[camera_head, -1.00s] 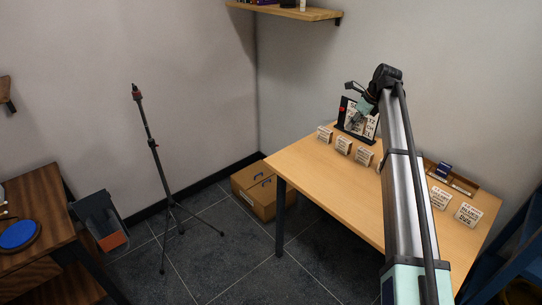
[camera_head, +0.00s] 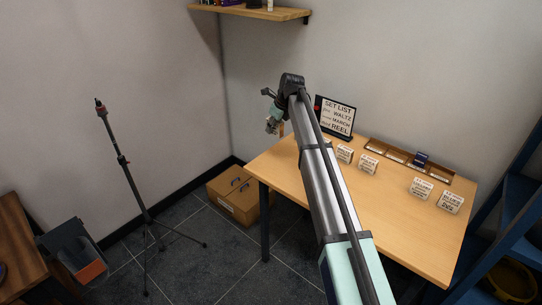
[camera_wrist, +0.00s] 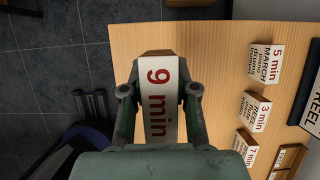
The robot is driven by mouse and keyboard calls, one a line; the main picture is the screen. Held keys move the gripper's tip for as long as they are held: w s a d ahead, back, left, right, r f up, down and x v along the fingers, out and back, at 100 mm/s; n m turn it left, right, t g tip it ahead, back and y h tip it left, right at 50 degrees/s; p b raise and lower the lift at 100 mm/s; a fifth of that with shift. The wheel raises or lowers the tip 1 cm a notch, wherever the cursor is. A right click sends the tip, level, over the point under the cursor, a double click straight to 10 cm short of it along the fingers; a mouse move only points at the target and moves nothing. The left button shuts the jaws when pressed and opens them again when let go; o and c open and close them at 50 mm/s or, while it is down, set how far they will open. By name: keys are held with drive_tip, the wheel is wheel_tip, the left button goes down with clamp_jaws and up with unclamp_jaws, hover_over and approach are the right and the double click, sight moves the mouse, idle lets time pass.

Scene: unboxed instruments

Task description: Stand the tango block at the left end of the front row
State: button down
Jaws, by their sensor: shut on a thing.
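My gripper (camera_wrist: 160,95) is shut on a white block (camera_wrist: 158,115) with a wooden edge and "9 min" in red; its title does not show. In the head view my gripper (camera_head: 272,122) is at the table's far left end, left of the sign. The wrist view shows a row of standing blocks: the march block (camera_wrist: 265,60) "5 min", the reel block (camera_wrist: 252,110) "3 min" and a "7 min" block (camera_wrist: 245,147). In the head view two blocks (camera_head: 344,154) (camera_head: 368,163) show right of my arm. I cannot tell the held block's height above the table.
The set-list sign (camera_head: 337,115) stands at the back of the table (camera_head: 390,215). A wooden tray (camera_head: 385,151) with compartments lies along the back, with a dark blue item (camera_head: 420,159) there. Two more blocks (camera_head: 421,188) (camera_head: 450,202) stand at the right. A tripod stand (camera_head: 125,165) is off left.

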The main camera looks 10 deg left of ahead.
sight(270, 160)
wheel_tip(270, 160, down, 14)
drive_tip(key=shift+f+p, duration=0.15)
drive_tip(key=shift+p, duration=0.7)
drive_tip(key=shift+f, duration=0.1)
drive_tip(key=c, duration=0.9)
unclamp_jaws()
drive_tip(key=b+v, duration=0.1)
drive_tip(key=v, duration=1.1)
